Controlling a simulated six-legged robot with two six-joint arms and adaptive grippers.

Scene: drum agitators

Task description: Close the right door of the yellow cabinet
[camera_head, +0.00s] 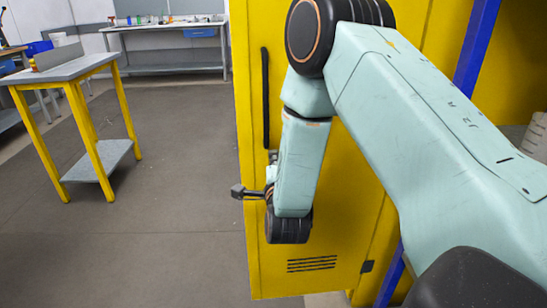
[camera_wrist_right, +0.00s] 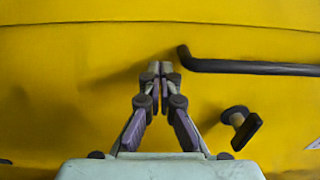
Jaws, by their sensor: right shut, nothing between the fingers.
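The yellow cabinet door (camera_head: 330,235) stands upright in the head view, seemingly swung open, with part of it behind my right arm. A long black vertical handle (camera_head: 265,98) runs along its left side, and a dark knob (camera_head: 243,192) sticks out below. In the wrist view the yellow door panel (camera_wrist_right: 75,85) fills the background, with the black handle (camera_wrist_right: 255,68) at right and the knob (camera_wrist_right: 243,126) beside the fingers. My right gripper (camera_wrist_right: 160,68) is shut and empty in front of the panel; contact cannot be told. In the head view it is mostly hidden behind my wrist.
More yellow cabinet (camera_head: 445,35) and a blue post (camera_head: 477,48) stand at the right, partly behind my arm. A yellow-legged table (camera_head: 68,70) stands at far left, and a workbench (camera_head: 165,27) at the back. The grey floor (camera_head: 165,190) left of the door is clear.

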